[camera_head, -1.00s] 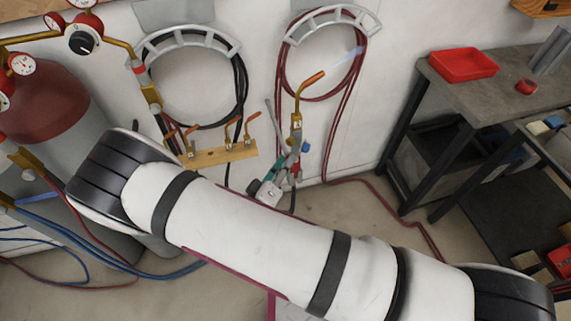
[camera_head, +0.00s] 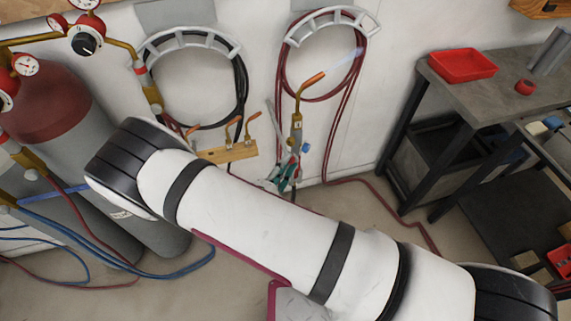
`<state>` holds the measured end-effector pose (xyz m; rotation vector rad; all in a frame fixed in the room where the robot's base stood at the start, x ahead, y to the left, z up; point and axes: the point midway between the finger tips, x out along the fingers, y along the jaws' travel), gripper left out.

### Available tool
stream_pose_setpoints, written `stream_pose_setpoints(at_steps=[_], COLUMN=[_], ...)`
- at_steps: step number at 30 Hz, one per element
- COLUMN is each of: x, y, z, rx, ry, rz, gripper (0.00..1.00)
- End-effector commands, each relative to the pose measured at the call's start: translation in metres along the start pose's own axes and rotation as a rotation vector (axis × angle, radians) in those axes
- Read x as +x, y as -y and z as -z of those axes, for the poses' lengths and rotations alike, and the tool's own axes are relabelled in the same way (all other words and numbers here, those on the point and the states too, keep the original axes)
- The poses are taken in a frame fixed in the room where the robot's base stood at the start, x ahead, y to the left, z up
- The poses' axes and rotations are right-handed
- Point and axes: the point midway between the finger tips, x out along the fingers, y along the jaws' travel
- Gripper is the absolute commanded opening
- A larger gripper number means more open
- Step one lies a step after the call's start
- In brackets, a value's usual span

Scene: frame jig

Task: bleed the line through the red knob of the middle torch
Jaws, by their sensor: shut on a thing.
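A torch (camera_head: 297,130) with a brass body and a bent copper tip stands upright by the wall, below the red hose coil. A pale bluish flame (camera_head: 347,57) shows beyond its tip. Its blue knob (camera_head: 305,148) sticks out to the right. My gripper (camera_head: 288,172) is at the torch's lower body, shut, where the red knob sits. The fingers and arm cover most of that knob, so the exact contact is hard to see. More copper torch tips (camera_head: 251,117) stand in a wooden rack (camera_head: 238,152) to the left.
Gas cylinders (camera_head: 45,105) with gauges and blue and red hoses stand at the left. A black hose coil (camera_head: 240,85) and a red one (camera_head: 342,90) hang on the wall. A workbench (camera_head: 430,70) with a red tray (camera_head: 463,64) stands at the right. A red hose crosses the floor.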

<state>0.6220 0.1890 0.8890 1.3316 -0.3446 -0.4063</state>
Motion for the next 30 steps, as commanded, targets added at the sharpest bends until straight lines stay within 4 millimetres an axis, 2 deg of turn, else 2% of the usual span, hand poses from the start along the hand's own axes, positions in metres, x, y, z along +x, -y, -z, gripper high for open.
stream_pose_setpoints(at_steps=[20, 21, 23, 30], x=[-0.0004, -0.0004, -0.0003, -0.0001], y=[0.0016, 0.0017, 0.0016, 0.0008], z=[0.0001, 0.0001, 0.0001, 0.0000], rx=[-0.056, -0.056, -0.056, -0.055], ry=[-0.002, -0.002, -0.002, -0.001], rz=[0.004, 0.004, 0.004, 0.002], gripper=[0.00, 0.30, 0.42, 0.42])
